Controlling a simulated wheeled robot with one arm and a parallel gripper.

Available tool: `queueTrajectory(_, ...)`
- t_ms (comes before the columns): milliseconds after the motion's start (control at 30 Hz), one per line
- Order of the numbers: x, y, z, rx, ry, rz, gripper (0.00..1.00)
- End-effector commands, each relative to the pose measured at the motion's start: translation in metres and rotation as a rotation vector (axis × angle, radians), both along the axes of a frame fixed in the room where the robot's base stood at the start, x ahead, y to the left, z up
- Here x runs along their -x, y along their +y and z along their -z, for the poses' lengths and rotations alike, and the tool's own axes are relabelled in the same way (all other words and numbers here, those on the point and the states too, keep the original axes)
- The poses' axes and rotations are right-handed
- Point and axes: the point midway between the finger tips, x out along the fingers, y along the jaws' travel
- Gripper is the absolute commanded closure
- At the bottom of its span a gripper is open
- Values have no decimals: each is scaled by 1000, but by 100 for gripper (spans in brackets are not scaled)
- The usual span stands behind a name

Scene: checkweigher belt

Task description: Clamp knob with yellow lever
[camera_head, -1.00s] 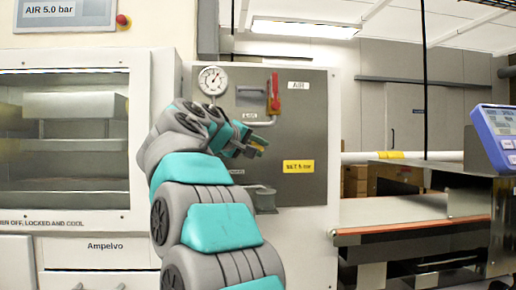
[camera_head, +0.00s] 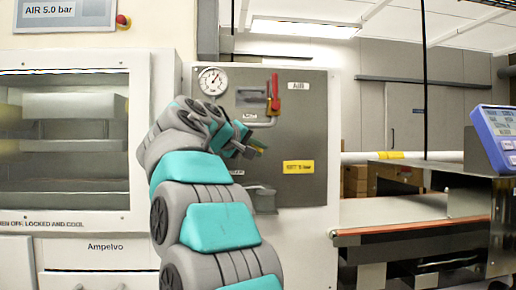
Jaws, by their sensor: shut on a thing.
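The grey panel (camera_head: 310,130) carries a round gauge (camera_head: 212,81) and a red upright lever (camera_head: 275,92) with a little yellow at its base. My gripper (camera_head: 254,148) is in front of the panel, below the red lever and left of the yellow label. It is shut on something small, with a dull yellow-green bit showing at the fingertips. The clamp knob and its yellow lever are not clearly distinguishable; my fingers and wrist cover most of that spot.
A yellow label (camera_head: 298,167) is on the panel. A grey cup-like bracket (camera_head: 263,198) sticks out below my gripper. A glass-fronted cabinet (camera_head: 65,212) stands left. The conveyor belt (camera_head: 400,215) and a blue-framed display (camera_head: 497,135) are right.

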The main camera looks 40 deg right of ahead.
Motion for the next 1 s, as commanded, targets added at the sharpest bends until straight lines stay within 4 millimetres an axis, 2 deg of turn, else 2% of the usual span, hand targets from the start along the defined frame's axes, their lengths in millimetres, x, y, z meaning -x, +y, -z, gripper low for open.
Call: queueTrajectory(1000, -16, 26, 18, -714, -438, -1, 100)
